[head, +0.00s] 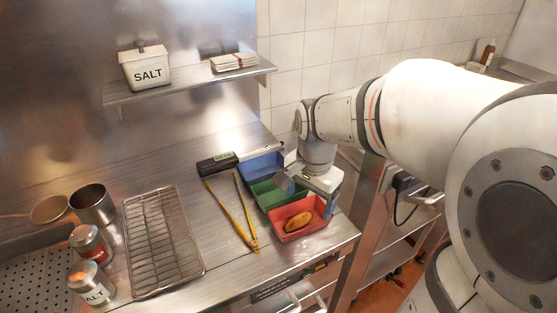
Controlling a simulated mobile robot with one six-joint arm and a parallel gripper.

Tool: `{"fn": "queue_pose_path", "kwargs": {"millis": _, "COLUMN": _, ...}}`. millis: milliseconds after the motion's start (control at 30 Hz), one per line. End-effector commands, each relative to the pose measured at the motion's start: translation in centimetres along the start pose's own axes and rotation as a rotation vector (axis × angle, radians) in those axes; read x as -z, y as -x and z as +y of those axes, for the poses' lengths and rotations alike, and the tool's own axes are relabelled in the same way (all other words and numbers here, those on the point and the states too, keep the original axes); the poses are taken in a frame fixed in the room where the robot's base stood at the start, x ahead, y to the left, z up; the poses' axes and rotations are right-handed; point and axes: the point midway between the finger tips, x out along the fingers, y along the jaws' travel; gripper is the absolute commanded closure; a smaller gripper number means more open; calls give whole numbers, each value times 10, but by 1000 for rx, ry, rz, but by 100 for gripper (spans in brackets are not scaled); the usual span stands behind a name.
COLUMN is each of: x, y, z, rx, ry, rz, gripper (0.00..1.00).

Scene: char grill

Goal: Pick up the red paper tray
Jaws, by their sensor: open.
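The red paper tray (316,226) sits near the front right edge of the steel counter in the head view. A yellow-brown food item (299,221) lies in it. My gripper (289,178) is above and behind the red tray, over the green tray (268,197). Its fingers point to the left, and it holds nothing that I can see. The gripper and wrist hide part of the green and blue trays. I cannot tell the exact gap between the gripper and the trays.
A blue tray (258,164) stands behind the green one. Yellow tongs (247,236) lie left of the trays, with a black-handled tool (216,163) behind. A wire rack (160,245) and tins stand further left. A wall shelf (186,84) holds a salt box (147,69).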

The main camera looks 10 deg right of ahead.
Motion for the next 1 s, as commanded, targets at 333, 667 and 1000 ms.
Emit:
{"fn": "queue_pose_path", "kwargs": {"millis": 333, "x": 27, "y": -48, "z": -30, "rx": -75, "ry": -415, "rz": -41, "gripper": 17}}
{"fn": "queue_pose_path", "kwargs": {"millis": 667, "x": 24, "y": -85, "z": -29, "rx": -78, "ry": -426, "rz": -43, "gripper": 17}}
{"fn": "queue_pose_path", "kwargs": {"millis": 1000, "x": 22, "y": -122, "z": -28, "rx": -75, "ry": -426, "rz": -41, "gripper": 17}}
